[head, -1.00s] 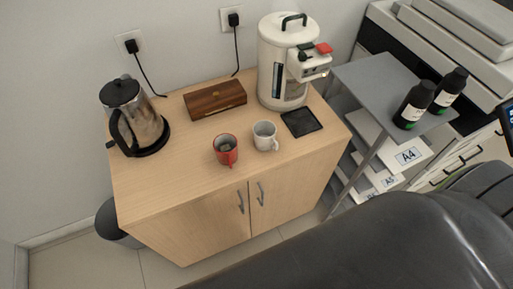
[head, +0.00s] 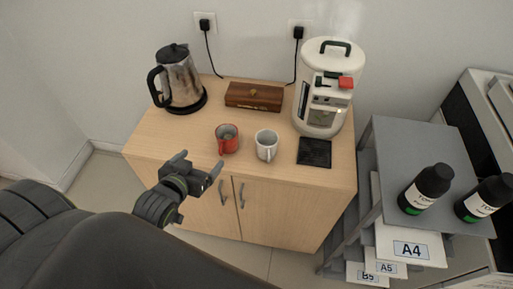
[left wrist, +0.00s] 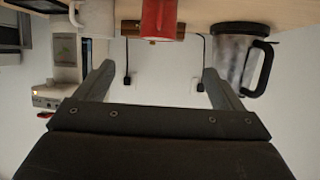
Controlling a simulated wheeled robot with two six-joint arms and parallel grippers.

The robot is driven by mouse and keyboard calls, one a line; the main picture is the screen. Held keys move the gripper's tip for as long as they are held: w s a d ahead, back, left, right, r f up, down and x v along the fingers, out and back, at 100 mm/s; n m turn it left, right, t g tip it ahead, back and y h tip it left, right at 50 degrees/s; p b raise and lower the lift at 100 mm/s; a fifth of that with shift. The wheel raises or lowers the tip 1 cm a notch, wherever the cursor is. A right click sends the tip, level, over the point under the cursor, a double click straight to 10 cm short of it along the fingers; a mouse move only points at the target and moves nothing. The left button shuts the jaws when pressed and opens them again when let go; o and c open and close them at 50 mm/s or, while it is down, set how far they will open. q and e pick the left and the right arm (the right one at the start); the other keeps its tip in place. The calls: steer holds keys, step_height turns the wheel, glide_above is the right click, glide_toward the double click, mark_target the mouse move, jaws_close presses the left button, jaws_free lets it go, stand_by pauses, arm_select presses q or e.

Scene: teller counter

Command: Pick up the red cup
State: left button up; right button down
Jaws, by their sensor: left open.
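The red cup (head: 227,139) stands upright on the wooden cabinet top, near its front edge. My left gripper (head: 197,166) is open and empty, in front of the cabinet's front edge, a little to the left of and nearer than the cup. It is apart from the cup. In the left wrist view, which is upside down, the red cup (left wrist: 159,18) shows at the top, between and beyond the spread fingers of my left gripper (left wrist: 158,82). My right gripper is not in view.
A white mug (head: 266,145) stands just right of the red cup. A kettle (head: 178,80), a wooden box (head: 254,97), a white coffee machine (head: 322,92) and a black mat (head: 314,153) share the cabinet top (head: 168,138). A grey shelf trolley (head: 405,140) with dark bottles stands at right.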

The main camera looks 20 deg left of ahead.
arm_select(q)
steer(key=p, duration=0.1)
glide_toward(221, 144)
steer(key=w+r, duration=0.1)
steer(key=w, duration=0.2)
steer(key=x, duration=0.4)
steer(key=shift+w+a+p, duration=0.3)
steer(key=shift+w+p, duration=0.05)
steer(key=shift+p, duration=0.05)
steer(key=shift+w+a+f, duration=0.1)
steer(key=shift+w+f, duration=0.15)
steer(key=shift+w, duration=0.6)
steer(key=p+x, duration=0.1)
steer(key=x, duration=0.2)
steer(key=shift+d+f, duration=0.1)
steer(key=shift+d, duration=0.1)
steer(key=shift+w+f, duration=0.3)
steer(key=shift+w, duration=0.4)
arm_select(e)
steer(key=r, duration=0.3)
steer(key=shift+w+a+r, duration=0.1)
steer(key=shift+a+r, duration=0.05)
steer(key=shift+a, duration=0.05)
